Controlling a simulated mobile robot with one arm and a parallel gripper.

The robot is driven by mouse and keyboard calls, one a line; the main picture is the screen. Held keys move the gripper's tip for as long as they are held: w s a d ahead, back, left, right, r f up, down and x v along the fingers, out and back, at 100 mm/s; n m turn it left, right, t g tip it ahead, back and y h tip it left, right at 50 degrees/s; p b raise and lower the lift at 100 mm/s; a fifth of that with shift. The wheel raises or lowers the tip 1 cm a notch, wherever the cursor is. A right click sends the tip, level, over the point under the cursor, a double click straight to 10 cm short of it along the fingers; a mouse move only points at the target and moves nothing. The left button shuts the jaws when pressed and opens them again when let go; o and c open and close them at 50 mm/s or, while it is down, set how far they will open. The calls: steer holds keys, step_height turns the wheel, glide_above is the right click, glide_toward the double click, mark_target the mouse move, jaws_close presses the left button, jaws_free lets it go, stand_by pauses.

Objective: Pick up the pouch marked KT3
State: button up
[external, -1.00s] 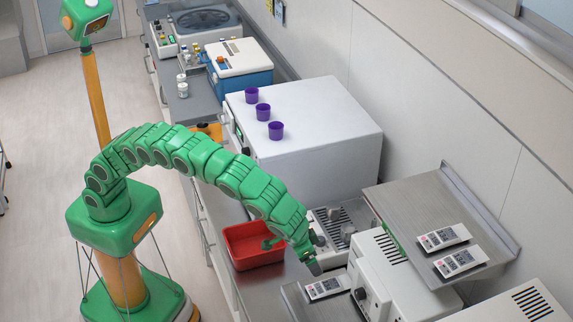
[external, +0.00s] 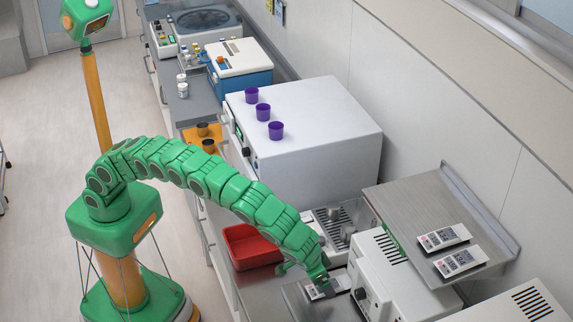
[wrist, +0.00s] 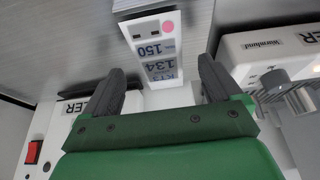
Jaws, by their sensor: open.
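A white pouch (wrist: 158,55) with a pink dot and dark printed numbers lies in the wrist view, its lower end between my fingers. Its lowest line appears to read KT3, though small. In the external view this pouch (external: 341,282) lies on a grey metal plate (external: 296,297) and is partly hidden by my gripper. My gripper (wrist: 163,82) is open, with one finger on each side of the pouch's near end and a gap to both. In the external view my gripper (external: 320,282) is at the pouch; I cannot tell whether it touches.
Two similar pouches (external: 443,236) (external: 460,262) lie on a raised metal shelf (external: 400,200) at right. A white device (external: 385,270) stands close beside the plate. A red tray (external: 247,250) is to the left. A large white box (external: 320,115) carries three purple cups (external: 263,111).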

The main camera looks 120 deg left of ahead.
steer(key=x, duration=0.2)
steer(key=shift+a+f, duration=0.1)
steer(key=shift+f, duration=0.2)
steer(key=c, duration=1.1)
steer(key=shift+w+r, duration=0.1)
steer(key=shift+r, duration=1.65)
steer(key=shift+s+r, duration=0.4)
steer(key=shift+s, duration=0.15)
steer(key=shift+s+a+r, duration=0.1)
steer(key=shift+s+r, duration=1.35)
steer(key=shift+s, duration=0.7)
steer(key=shift+s+a+r, duration=0.1)
steer(key=shift+s+r, duration=1.4)
steer(key=shift+s, duration=0.7)
steer(key=shift+s+a+r, duration=0.1)
steer(key=shift+s+r, duration=1.35)
steer(key=shift+s, duration=0.7)
